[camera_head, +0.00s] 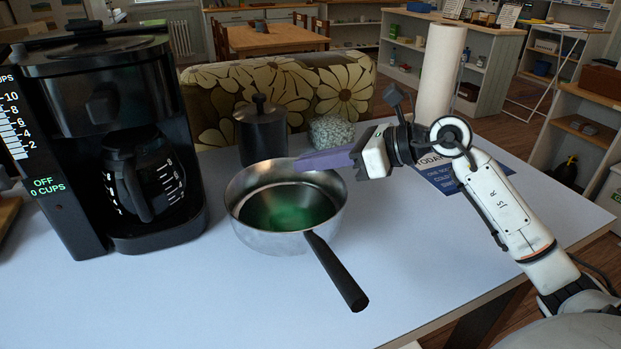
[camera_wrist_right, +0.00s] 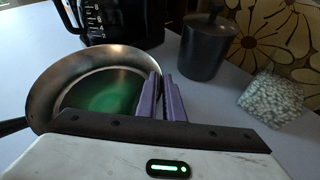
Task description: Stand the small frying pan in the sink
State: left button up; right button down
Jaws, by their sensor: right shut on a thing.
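The small frying pan (camera_head: 285,240) is a steel pan with a black handle (camera_head: 336,272) pointing toward the front right. It is upright on or just above the light table; I cannot tell which. Its inside shows a green tint. My right gripper (camera_head: 305,163) reaches in from the right, with its purple fingers shut on the pan's far right rim. In the right wrist view the fingers (camera_wrist_right: 163,100) straddle the rim of the pan (camera_wrist_right: 50,85). My left gripper is not in view. No sink shows in either view.
A black coffee maker (camera_head: 105,75) stands close left of the pan. A dark lidded canister (camera_head: 262,130) and a pale textured block (camera_head: 331,132) stand behind it. A paper towel roll (camera_head: 441,75) and a blue sign (camera_head: 450,180) are behind my right arm. The table front is clear.

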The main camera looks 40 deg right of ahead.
aim_at(315, 178)
jog(key=shift+f, duration=1.75)
jog(key=shift+f, duration=0.25)
jog(key=c, duration=1.9)
grip_release()
jog(key=shift+r, duration=0.1)
